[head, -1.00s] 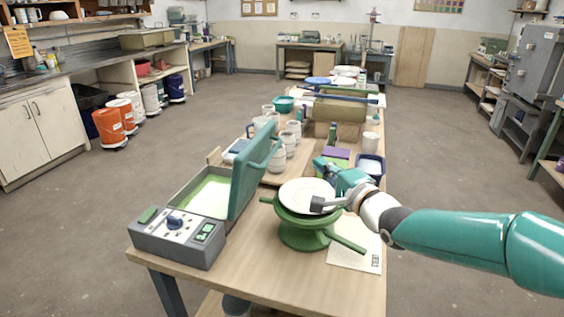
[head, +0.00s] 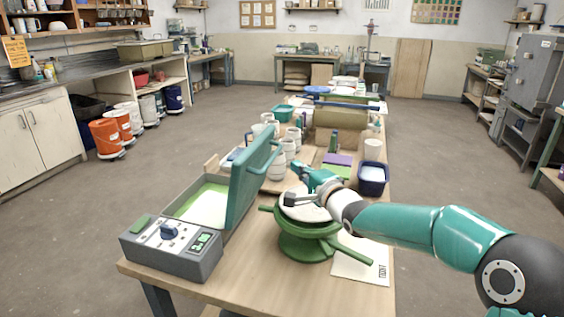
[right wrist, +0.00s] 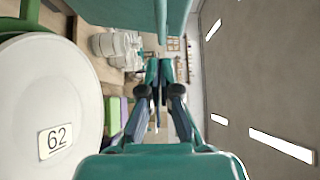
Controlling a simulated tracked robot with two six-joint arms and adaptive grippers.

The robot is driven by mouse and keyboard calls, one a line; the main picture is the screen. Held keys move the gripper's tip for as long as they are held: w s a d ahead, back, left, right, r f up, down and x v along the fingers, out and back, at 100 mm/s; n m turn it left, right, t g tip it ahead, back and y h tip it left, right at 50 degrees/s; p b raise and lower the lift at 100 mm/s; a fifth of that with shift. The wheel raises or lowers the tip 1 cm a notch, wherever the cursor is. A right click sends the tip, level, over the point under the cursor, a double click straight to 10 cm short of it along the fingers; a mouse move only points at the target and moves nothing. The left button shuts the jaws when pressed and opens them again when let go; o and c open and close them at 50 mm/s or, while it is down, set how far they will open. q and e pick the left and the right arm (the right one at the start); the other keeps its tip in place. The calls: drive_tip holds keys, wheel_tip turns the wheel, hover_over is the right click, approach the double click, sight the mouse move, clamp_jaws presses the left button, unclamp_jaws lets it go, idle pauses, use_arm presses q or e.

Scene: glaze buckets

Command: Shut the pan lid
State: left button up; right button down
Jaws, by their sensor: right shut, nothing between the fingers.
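In the right wrist view the closed fingers (right wrist: 158,92) point toward cups, and a teal panel (right wrist: 130,14), seemingly the lid, fills the top edge. My left gripper is not in view.
A grey control box (head: 172,246) sits before the pan. A white disc (head: 304,208), labelled 62 in the right wrist view (right wrist: 50,110), lies on the green stand (head: 305,244) under my gripper. White cups (head: 276,165) and a blue tub (head: 373,178) stand beyond.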

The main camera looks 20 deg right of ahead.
drive_tip(key=shift+w+a, duration=1.7)
drive_tip(key=shift+a, duration=0.05)
drive_tip(key=shift+d+r+p, duration=0.1)
drive_tip(key=shift+p, duration=0.2)
